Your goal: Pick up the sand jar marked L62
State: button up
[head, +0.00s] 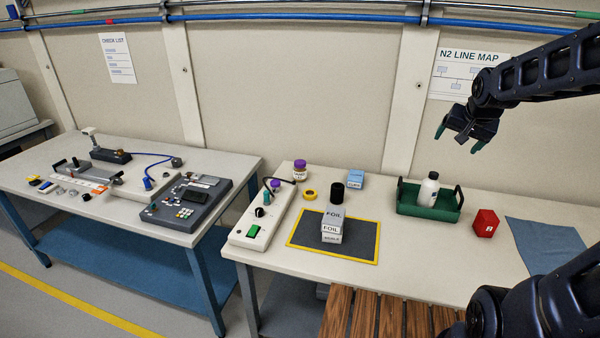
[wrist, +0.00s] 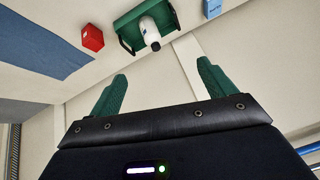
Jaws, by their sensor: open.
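A small jar with a purple lid (head: 300,170) stands at the back left of the right-hand bench, near the wall. Its body looks pale with a label, but the marking is too small to read, so I cannot tell if it is L62. A second purple top (head: 275,184) shows just left of it, by the white control strip; what it belongs to is unclear. My gripper (head: 457,140) is open and empty, high above the right part of the bench, far right of the jar. In the wrist view its two green fingers (wrist: 162,76) are spread apart; no jar shows there.
A green tray (head: 408,207) holds a white bottle (head: 428,189). A red box (head: 485,223) and blue cloth (head: 545,243) lie right of it. A yellow tape roll (head: 310,195) sits before the jar.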

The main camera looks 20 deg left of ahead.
jog(key=w+a+f+m+t+y, duration=0.2)
jog(key=w+a+f+m+y, duration=0.3)
jog(key=w+a, duration=0.9)
jog(key=w+a+f+m+t+y, duration=0.1)
jog(key=w+a+f+m+t, duration=0.15)
jog(key=w+a+f, duration=1.05)
jog(key=a+f+m+t+y, duration=0.1)
jog(key=a+f+m, duration=0.1)
jog(key=a+m, duration=0.5)
jog(key=a+f+m+t+y, duration=0.1)
jog(key=a+f+m+y, duration=0.15)
jog(key=a, duration=0.95)
jog(key=m+t+h, duration=0.3)
jog(key=m, duration=0.8)
send_near(300, 160)
jog(key=w, duration=0.1)
jog(key=w+a+f, duration=0.1)
jog(key=shift+w+a, duration=0.25)
jog(key=shift+w, duration=0.05)
jog(key=shift+w+a+m, duration=0.15)
jog(key=shift+w+m, duration=0.15)
jog(key=shift+x, duration=3.4)
